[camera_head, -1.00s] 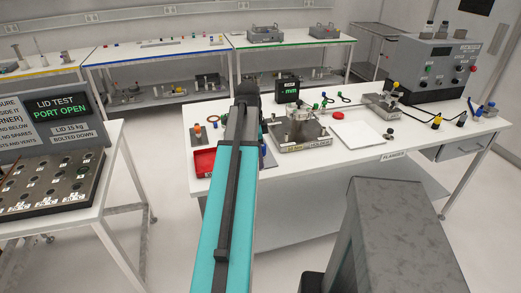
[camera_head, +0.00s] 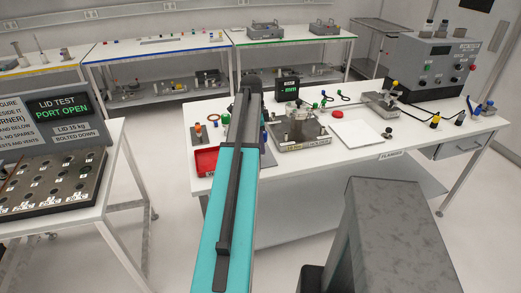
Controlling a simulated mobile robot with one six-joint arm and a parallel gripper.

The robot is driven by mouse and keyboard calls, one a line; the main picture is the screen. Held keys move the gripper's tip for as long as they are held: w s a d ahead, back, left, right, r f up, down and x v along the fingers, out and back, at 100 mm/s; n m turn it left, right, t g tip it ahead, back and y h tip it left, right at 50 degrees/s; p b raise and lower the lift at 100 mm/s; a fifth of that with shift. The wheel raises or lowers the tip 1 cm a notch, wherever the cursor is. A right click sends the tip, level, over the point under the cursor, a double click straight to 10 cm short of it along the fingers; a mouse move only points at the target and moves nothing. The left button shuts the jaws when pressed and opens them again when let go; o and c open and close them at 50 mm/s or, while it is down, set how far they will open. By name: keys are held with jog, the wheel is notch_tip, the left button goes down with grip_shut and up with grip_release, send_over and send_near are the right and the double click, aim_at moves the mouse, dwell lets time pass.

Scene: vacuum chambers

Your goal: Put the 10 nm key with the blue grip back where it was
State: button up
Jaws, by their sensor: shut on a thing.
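My arm reaches forward across the middle of the view to the near left part of the white bench (camera_head: 420,147). Its dark far end stands over the bench and hides what lies behind it. My gripper's fingers are hidden behind my arm. I cannot make out the 10 nm key for certain. A small blue piece (camera_head: 265,141) shows just right of my arm; I cannot tell whether it is the key's grip. A metal chamber (camera_head: 299,125) on a plate stands right of my arm.
A red tray (camera_head: 204,161) and a small orange-topped part (camera_head: 198,132) are left of my arm. A white pad (camera_head: 357,133) and a grey control box (camera_head: 434,70) are to the right. A lid-test panel (camera_head: 57,150) stands on the left table.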

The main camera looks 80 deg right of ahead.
jog(key=shift+d, duration=0.4)
jog(key=shift+f+p, duration=0.3)
jog(key=shift+p, duration=0.05)
jog(key=shift+f+p, duration=0.55)
jog(key=shift+f, duration=0.95)
jog(key=shift+a+f, duration=0.1)
jog(key=shift+f, duration=0.4)
